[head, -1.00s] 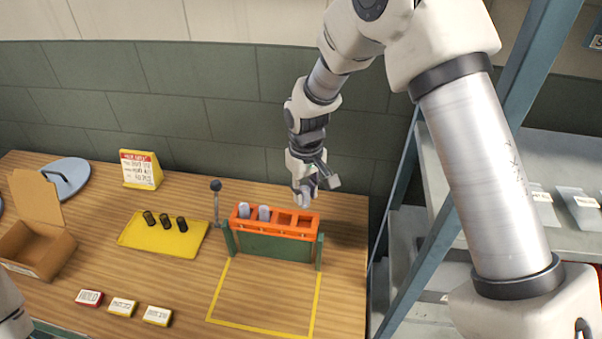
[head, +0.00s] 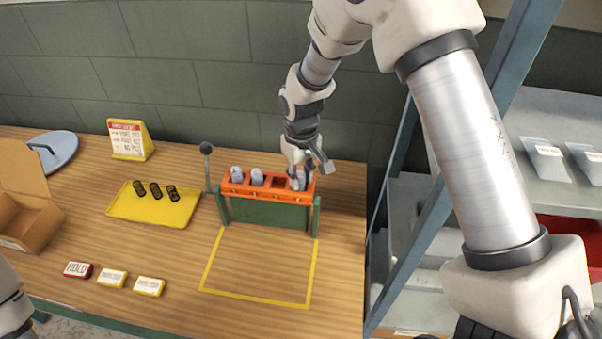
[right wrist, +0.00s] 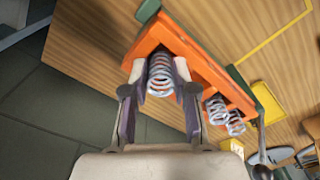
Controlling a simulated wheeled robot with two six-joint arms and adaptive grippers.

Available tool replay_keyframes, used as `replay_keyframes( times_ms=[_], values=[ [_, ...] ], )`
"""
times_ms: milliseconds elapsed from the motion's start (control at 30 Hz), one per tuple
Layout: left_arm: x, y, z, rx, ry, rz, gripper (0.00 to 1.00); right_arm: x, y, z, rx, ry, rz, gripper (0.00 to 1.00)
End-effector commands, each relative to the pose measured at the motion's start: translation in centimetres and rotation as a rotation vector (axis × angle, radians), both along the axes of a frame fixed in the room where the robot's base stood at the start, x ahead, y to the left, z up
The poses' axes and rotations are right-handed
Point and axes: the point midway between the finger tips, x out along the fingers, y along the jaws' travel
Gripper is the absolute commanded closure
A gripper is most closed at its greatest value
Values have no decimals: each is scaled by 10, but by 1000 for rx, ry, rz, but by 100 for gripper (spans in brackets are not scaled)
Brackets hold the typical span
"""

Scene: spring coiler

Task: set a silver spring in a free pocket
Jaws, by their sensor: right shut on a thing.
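The orange rack (head: 262,190) on a green stand has a row of pockets. Two silver springs (head: 236,173) (head: 257,177) stand in its two left pockets, and the pocket (head: 278,184) to their right is empty. My right gripper (head: 297,176) is over the rightmost pocket, shut on a silver spring (right wrist: 160,76). The right wrist view shows the fingers on both sides of the coils. The held spring's lower end is at the rightmost pocket; how deep it sits is hidden. My left gripper is out of view.
A yellow tray (head: 120,207) with several dark springs (head: 155,190) lies left of the rack. A lever with a dark knob (head: 206,149) stands beside the rack's left end. An open cardboard box (head: 40,225) is further left. The yellow-outlined table area (head: 258,265) in front is clear.

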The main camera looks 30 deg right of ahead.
Motion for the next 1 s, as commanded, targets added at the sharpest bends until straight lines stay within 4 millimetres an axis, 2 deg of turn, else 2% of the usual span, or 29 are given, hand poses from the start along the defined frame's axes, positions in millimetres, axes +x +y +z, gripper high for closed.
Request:
replay_keyframes(
  times_ms=[133,167,200,233,533,633,767,1000],
  values=[
    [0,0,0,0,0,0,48,0,0,1,0,0,0,100],
    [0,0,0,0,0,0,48,0,0,1,0,0,0,66],
    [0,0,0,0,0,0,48,0,0,1,0,0,0,52],
    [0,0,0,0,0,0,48,0,0,1,0,0,0,43],
    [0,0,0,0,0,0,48,0,0,1,0,0,0,43],
    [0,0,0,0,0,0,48,0,0,8,0,-1,0,43],
    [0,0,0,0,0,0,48,1,0,34,0,-5,0,43],
    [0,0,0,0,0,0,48,1,0,95,0,-5,0,43]
  ],
)
